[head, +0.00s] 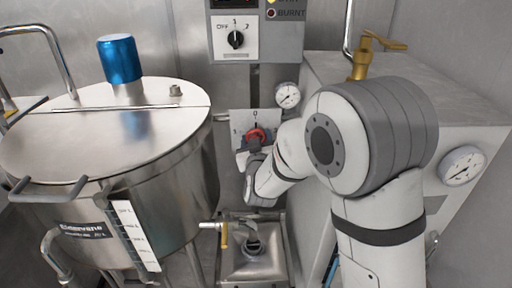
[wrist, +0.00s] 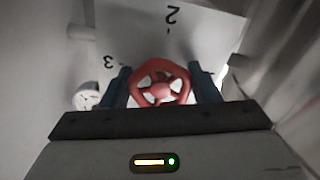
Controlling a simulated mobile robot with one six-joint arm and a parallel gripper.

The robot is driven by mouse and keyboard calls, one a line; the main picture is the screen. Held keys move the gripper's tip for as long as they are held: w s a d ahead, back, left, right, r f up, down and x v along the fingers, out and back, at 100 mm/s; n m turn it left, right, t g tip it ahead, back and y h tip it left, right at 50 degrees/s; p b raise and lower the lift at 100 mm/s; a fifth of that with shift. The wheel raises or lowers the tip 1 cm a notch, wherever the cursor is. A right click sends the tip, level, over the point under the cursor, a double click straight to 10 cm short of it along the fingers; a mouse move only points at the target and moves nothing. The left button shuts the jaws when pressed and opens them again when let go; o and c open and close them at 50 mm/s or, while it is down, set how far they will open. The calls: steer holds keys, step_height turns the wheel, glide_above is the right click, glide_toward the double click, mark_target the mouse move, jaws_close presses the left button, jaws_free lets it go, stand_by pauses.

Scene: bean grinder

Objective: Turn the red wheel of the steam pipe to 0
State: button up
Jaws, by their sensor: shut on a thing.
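The red wheel (head: 258,134) sits on a pale dial plate (head: 243,122), with a 0 above it in the head view. In the wrist view the red wheel (wrist: 160,68) shows close up with its spokes, between the two dark fingers of my gripper (wrist: 161,85). The gripper is shut on the wheel's rim, one finger on each side. A 2 stands above the wheel and a 3 to its left in that view. In the head view my gripper (head: 254,143) covers the wheel's lower part. I cannot tell which number the wheel points to.
A large steel tank (head: 130,150) with a blue cap (head: 119,59) stands at the left. A control box (head: 236,35) hangs above, with a gauge (head: 287,95) beside the dial plate. A metal hopper (head: 252,262) is below. A grey cabinet (head: 460,125) is at the right.

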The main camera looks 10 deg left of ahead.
stand_by(0.3)
steer(key=o, duration=1)
steer(key=shift+s, duration=0.1)
steer(key=v, duration=0.7)
steer(key=shift+s, duration=0.3)
steer(key=shift+d, duration=0.1)
